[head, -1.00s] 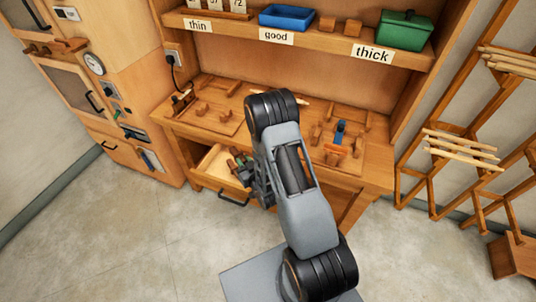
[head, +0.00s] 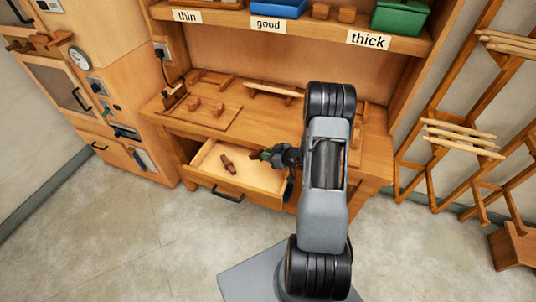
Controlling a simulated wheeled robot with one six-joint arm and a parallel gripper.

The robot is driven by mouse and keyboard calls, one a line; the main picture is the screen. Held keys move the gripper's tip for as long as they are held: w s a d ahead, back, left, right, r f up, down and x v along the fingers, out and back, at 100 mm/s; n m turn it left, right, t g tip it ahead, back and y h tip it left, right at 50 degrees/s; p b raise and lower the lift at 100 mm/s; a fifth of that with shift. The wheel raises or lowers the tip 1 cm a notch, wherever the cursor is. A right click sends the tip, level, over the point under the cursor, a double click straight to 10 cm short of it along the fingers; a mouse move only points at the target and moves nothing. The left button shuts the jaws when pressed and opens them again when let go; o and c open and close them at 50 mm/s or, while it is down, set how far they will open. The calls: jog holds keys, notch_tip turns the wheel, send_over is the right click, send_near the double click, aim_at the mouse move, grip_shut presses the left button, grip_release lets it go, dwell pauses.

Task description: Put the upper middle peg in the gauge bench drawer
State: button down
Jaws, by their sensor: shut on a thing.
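The gauge bench drawer (head: 262,178) is pulled out under the left part of the bench top, with its pale inside and dark handle showing. A small brown wooden piece (head: 228,164) lies in it; I cannot tell if it is a peg. My gripper (head: 262,155) is at the right part of the drawer, pointing left, with green at its tips. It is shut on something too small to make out. I cannot tell whether it touches the drawer. I cannot single out the upper middle peg. My arm hides the right part of the bench.
The bench top (head: 252,122) holds a wooden board with blocks (head: 205,111) at left. A shelf above carries a blue tray (head: 278,7) and a green box (head: 400,17). A wooden rack (head: 455,137) stands at right. The floor in front is clear.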

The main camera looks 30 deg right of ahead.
jog(key=shift+f+b, duration=2.95)
jog(key=shift+f, duration=0.9)
jog(key=c, duration=0.9)
grip_release()
